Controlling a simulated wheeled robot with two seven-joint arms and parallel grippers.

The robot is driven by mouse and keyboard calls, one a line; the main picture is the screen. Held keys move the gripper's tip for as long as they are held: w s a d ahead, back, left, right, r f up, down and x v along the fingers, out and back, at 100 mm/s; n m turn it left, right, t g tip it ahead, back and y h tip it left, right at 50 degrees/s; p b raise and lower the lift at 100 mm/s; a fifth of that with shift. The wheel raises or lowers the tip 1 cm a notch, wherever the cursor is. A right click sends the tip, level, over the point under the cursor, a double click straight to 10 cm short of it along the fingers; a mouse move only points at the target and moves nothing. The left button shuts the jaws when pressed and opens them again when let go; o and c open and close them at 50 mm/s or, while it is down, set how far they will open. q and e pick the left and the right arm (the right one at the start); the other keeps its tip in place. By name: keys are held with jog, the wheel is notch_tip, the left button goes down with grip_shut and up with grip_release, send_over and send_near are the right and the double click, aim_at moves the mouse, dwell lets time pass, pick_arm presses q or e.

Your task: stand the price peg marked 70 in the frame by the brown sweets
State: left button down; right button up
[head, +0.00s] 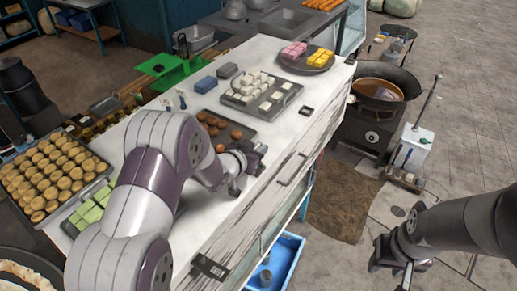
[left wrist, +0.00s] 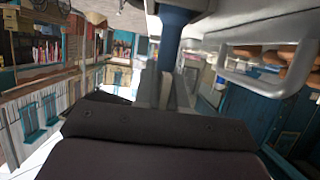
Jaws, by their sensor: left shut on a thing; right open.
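The brown sweets (head: 213,121) lie on a dark tray (head: 245,133) on the white counter. My left gripper (head: 253,162) is at the counter's front edge, just right of and in front of that tray. It is shut on a blue peg, seen between its fingers in the left wrist view (left wrist: 172,45); no number can be read on it. My gripper and arm cover the counter there, so I cannot make out a frame by the brown sweets. Other small dark frames lie by the white sweets (head: 307,110) and at the near corner (head: 210,267). My right gripper (head: 402,272) is open and empty over the floor.
A tray of white sweets (head: 262,90) and a plate of pink and yellow sweets (head: 307,58) stand further back. Green sweets (head: 90,208) are at the left. Small pegs (head: 181,98) stand near the counter's back edge. A wok (head: 385,85) is at the right.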

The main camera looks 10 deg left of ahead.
pick_arm(q)
jog(key=shift+w+f, duration=0.15)
jog(key=shift+f, duration=0.1)
jog(key=c, duration=1.1)
grip_release()
jog(key=shift+r, duration=0.1)
jog(key=shift+s+a+b, duration=0.15)
jog(key=shift+s+b, duration=0.2)
jog(key=shift+b, duration=0.05)
jog(key=b+v, duration=0.2)
jog(key=v, duration=1)
jog(key=shift+r, duration=0.15)
